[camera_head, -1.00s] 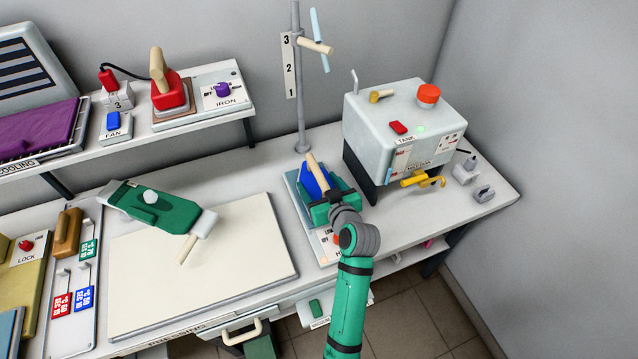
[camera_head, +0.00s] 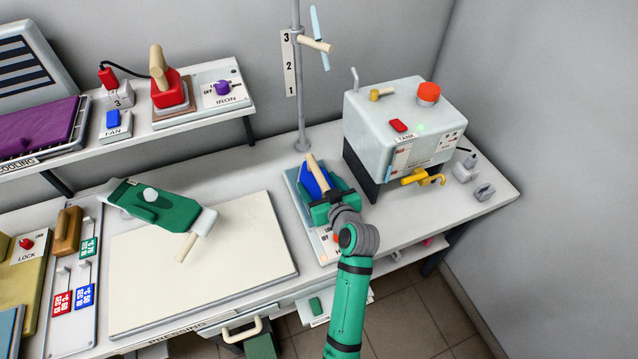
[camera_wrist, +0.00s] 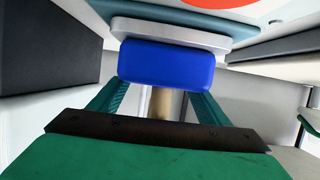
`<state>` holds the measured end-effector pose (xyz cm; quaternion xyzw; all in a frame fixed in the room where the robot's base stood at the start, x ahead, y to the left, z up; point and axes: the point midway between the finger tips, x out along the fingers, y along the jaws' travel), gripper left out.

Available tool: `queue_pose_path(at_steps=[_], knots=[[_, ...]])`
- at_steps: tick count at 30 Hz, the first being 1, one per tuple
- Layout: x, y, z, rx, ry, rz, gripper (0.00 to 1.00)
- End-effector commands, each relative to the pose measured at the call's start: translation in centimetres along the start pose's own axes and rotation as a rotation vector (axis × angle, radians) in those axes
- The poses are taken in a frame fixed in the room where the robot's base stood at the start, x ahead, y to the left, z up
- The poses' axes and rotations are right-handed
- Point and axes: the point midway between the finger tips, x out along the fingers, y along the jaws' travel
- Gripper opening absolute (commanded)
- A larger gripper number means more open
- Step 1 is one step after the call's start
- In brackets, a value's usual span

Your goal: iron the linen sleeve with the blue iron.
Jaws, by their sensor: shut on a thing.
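The blue iron (camera_head: 314,178), with a pale wooden handle, is on a light blue-edged stand (camera_head: 293,190) on the table, left of the grey tank. My gripper (camera_head: 329,203) is shut on the iron from the front right. In the wrist view, the iron's blue body (camera_wrist: 167,65) is just beyond my fingers (camera_wrist: 160,100), and part of the wooden handle shows between them. A green sleeve-like piece (camera_head: 155,208) with a white end lies over the cream pressing board (camera_head: 235,250) at left; I cannot tell if it is linen.
A grey tank box (camera_head: 400,135) with a yellow tap stands close right of the iron. A grey post (camera_head: 299,90) rises behind it. A red iron (camera_head: 168,92) sits on the raised shelf. The right part of the cream board is bare.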

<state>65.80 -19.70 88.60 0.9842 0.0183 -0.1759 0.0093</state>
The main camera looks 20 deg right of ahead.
Motion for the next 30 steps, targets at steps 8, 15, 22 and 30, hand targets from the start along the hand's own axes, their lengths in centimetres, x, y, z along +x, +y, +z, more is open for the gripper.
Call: queue_pose_path(at_steps=[8,15,22,30], knots=[[0.03,0.03,-0.08,-0.001,0.006,0.001,0.82],[0.06,0.01,0.09,-0.001,0.003,0.001,0.92],[0.09,-0.01,0.33,0.0,-0.002,0.0,1.0],[0.08,0.0,0.23,0.0,0.0,0.0,1.0]])
